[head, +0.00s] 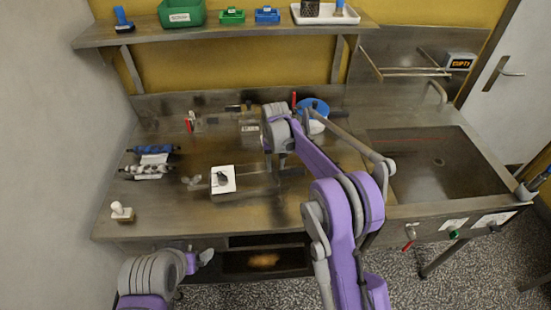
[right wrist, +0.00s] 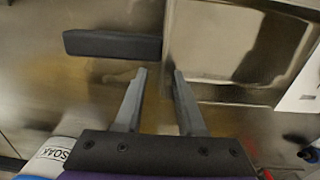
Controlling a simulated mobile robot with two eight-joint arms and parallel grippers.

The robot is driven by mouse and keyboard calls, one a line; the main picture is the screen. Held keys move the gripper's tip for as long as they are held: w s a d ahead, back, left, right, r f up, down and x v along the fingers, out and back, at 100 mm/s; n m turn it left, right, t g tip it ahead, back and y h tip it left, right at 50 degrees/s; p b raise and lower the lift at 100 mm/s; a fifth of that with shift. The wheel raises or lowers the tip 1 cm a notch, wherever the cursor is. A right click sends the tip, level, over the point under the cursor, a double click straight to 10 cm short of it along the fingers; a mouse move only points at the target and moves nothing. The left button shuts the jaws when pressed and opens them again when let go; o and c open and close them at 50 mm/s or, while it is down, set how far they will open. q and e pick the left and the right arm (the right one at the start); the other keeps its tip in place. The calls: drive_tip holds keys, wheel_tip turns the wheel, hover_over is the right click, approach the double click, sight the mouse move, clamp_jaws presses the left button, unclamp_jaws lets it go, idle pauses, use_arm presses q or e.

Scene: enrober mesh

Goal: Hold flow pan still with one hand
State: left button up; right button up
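A shallow steel pan with a raised rim, which I take to be the flow pan (head: 262,188), sits on the steel worktop. In the right wrist view its rim (right wrist: 225,80) is to the right of my fingers. My right gripper (head: 281,161) is above the worktop by the pan's back edge. In the right wrist view my right gripper (right wrist: 158,74) has its two fingers apart with nothing between them. A dark bar (right wrist: 112,45) lies ahead of the left finger; I cannot tell what it belongs to. My left gripper (head: 205,257) is low, in front of the worktop, its fingers unclear.
A white card with a dark object (head: 222,179) is at the pan's left. Blue and white rollers (head: 152,158) and a white-knobbed tool (head: 121,211) lie further left. A blue-and-white tub (head: 313,110), labelled SOAK, stands behind my right arm. A sink (head: 435,162) is right.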

drive_tip(key=shift+f, duration=0.2)
clamp_jaws()
idle(1.8)
